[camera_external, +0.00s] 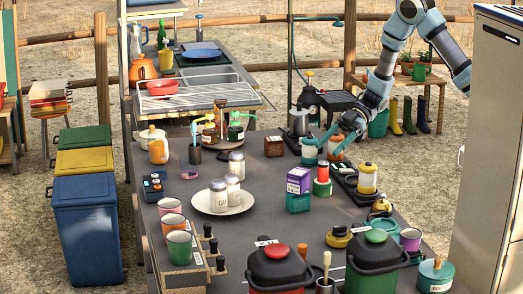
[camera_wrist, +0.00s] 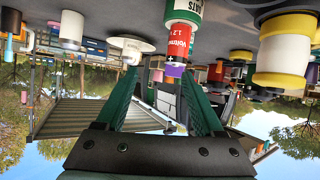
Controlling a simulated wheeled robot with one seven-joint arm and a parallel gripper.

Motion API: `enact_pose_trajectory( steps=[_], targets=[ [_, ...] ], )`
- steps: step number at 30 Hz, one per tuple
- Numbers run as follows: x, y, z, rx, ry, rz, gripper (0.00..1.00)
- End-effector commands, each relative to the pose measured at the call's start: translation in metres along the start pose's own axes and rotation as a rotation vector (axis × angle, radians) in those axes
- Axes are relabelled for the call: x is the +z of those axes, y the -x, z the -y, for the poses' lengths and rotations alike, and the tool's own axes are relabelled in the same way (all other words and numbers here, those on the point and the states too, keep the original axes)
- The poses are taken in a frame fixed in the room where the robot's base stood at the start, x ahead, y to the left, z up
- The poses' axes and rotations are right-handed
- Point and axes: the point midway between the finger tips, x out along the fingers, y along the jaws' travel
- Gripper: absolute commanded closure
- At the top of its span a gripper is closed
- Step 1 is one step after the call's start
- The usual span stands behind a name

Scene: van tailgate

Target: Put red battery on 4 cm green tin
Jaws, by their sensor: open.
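The red battery (camera_external: 322,173) stands upright on the short green tin (camera_external: 322,188), right of the middle of the worktop. My gripper (camera_external: 338,138) is open, behind the battery in the outside view. Its two green fingers (camera_wrist: 160,82) are spread with nothing held between them, and the battery looks apart from them.
A yellow and white spool-like jar (camera_external: 367,179) stands close right of the tin. A purple and green carton (camera_external: 298,190) stands close left. A plate (camera_external: 222,199) with shakers lies further left. Two lidded pots (camera_external: 277,268) fill the front. Some worktop between plate and carton is bare.

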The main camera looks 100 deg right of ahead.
Motion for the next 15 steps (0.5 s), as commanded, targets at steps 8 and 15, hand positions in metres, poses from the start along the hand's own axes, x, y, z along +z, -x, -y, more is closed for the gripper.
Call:
enact_pose_trajectory(
  steps=[8, 15],
  targets=[
    [-0.049, -0.040, -0.001, 0.332, -0.031, 0.310, 0.30],
    [-0.054, -0.020, 0.109, 0.443, -0.288, 0.666, 0.30]
  ],
)
